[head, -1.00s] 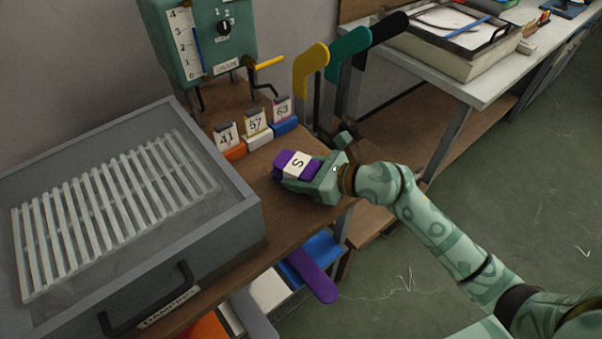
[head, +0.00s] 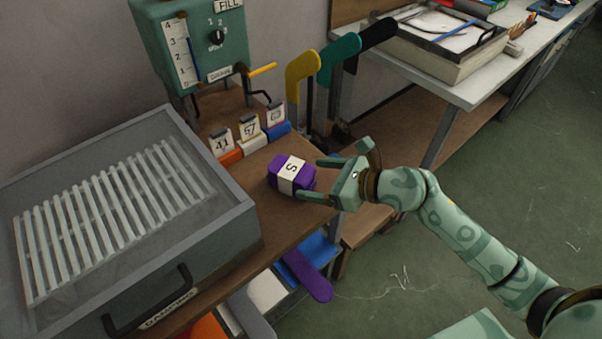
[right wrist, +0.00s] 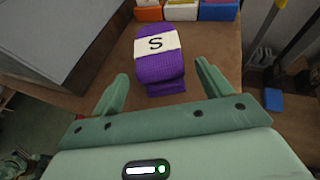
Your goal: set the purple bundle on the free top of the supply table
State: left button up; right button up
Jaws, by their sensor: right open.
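The purple bundle (head: 290,173) lies on the brown wooden top of the supply table (head: 285,219), with a white band marked S around it. It also shows in the right wrist view (right wrist: 160,70), just beyond the fingertips. My right gripper (head: 311,179) is open and empty, to the right of the bundle, its two fingers pointing toward it. In the right wrist view the open fingers (right wrist: 162,82) stand apart with the bundle clear ahead between them. My left gripper is not in view.
A grey box with a slatted rack (head: 110,215) fills the left of the table. Small numbered holders (head: 250,138) stand behind the bundle, below a green dispenser (head: 200,45). Yellow, teal and black boards (head: 303,66) stand at the back. A white bench (head: 470,88) is at upper right.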

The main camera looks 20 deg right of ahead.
jog(key=p+v, duration=0.1)
jog(key=v, duration=0.5)
jog(key=shift+r, duration=0.1)
